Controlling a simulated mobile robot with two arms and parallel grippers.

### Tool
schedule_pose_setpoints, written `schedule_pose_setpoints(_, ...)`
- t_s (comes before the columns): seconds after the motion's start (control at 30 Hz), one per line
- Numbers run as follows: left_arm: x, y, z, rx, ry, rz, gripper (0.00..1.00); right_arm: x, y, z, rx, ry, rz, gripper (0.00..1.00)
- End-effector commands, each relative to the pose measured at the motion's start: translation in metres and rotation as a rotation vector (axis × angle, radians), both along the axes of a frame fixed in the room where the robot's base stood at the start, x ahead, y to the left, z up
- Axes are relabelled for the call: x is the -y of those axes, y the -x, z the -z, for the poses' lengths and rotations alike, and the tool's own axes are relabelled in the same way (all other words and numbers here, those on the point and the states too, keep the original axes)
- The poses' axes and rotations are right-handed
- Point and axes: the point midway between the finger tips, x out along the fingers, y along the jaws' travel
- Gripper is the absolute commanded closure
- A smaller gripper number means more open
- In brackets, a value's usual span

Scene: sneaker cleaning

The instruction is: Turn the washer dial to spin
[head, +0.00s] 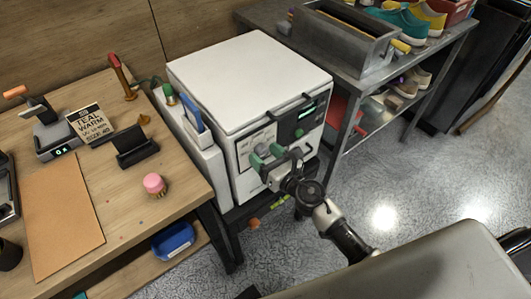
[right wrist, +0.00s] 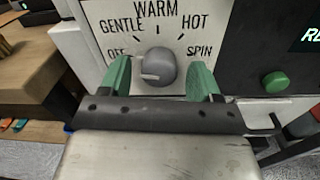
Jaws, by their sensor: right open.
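The white washer (head: 245,85) stands between the wooden table and the metal bench. Its grey round dial (right wrist: 158,66) sits on a front panel marked OFF, GENTLE, WARM, HOT and SPIN. A pale line on the dial's face lies toward its left side, on the OFF side; SPIN (right wrist: 200,51) is at the right. My right gripper (head: 267,156) is at the washer's front. Its green fingers are open, one on each side of the dial, with a gap showing on both sides in the right wrist view. My left gripper is not in view.
A green button (right wrist: 274,82) and a lit display are right of the dial. A metal bench (head: 260,17) with shoes stands at right. Open floor lies in front.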

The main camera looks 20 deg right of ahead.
Motion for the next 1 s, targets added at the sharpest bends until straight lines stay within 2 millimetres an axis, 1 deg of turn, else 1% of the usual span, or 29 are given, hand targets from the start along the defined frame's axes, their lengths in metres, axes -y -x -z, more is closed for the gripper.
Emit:
schedule_pose_setpoints(0.27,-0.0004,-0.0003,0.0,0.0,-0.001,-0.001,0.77,-0.0008,-0.0011,0.0004,-0.001,0.0,0.0,0.37)
schedule_pose_setpoints(0.5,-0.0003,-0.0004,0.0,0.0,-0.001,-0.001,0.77,-0.0007,-0.001,0.0004,0.0,-0.001,0.0,0.74)
schedule_pose_setpoints(0.6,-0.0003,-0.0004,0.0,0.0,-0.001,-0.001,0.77,-0.0006,-0.0009,0.0004,0.0,0.0,0.0,0.86)
schedule_pose_setpoints(0.83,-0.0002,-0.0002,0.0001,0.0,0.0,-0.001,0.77,-0.0006,-0.0009,0.0004,-0.008,-0.02,0.0,0.86)
schedule_pose_setpoints(1.0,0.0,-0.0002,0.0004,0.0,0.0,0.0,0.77,-0.0008,-0.0008,0.0004,-0.031,-0.083,-0.001,0.86)
